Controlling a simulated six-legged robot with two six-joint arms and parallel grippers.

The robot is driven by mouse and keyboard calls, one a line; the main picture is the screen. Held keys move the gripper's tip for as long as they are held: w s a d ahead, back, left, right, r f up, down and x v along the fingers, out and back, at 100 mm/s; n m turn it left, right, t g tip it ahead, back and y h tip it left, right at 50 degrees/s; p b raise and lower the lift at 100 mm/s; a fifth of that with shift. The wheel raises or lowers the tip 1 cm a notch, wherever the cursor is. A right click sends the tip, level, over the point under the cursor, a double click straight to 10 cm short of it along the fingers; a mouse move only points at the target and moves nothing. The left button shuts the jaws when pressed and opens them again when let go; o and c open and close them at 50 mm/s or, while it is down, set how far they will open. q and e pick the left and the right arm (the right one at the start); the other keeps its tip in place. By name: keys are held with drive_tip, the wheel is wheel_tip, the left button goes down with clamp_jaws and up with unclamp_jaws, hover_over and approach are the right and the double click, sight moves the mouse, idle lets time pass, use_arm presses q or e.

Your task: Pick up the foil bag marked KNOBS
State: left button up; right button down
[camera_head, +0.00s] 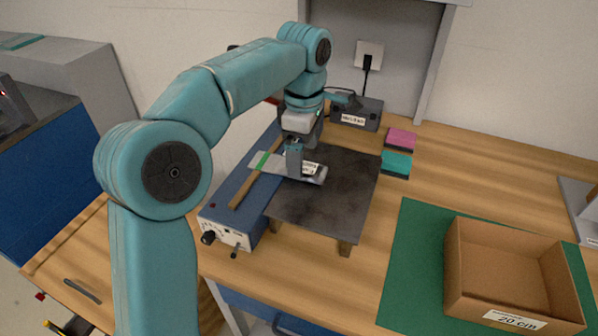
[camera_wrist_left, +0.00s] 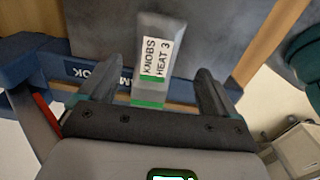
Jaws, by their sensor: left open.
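The silver foil bag (camera_head: 318,177) lies flat across the dark plate and the blue bar machine in the head view. A green stripe crosses it near its left end. In the left wrist view the bag (camera_wrist_left: 157,28) has a white label reading KNOBS HEAT 3. My left gripper (camera_head: 295,163) points down over the bag. It is open, and in the left wrist view its fingers (camera_wrist_left: 158,76) stand on either side of the bag. Whether they touch it cannot be told. My right gripper is in neither view.
The dark plate (camera_head: 345,190) stands on wooden legs beside the blue machine (camera_head: 228,198). A grey box (camera_head: 368,112) is behind it. Pink (camera_head: 401,138) and teal (camera_head: 396,163) blocks lie to the right. A cardboard box (camera_head: 470,285) stands on a green mat (camera_head: 405,250).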

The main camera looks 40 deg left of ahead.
sight(305, 167)
use_arm(q)
drive_tip(key=f, duration=0.4)
drive_tip(key=shift+w+b, duration=0.35)
drive_tip(key=shift+d, duration=0.1)
drive_tip(key=c, duration=1.2)
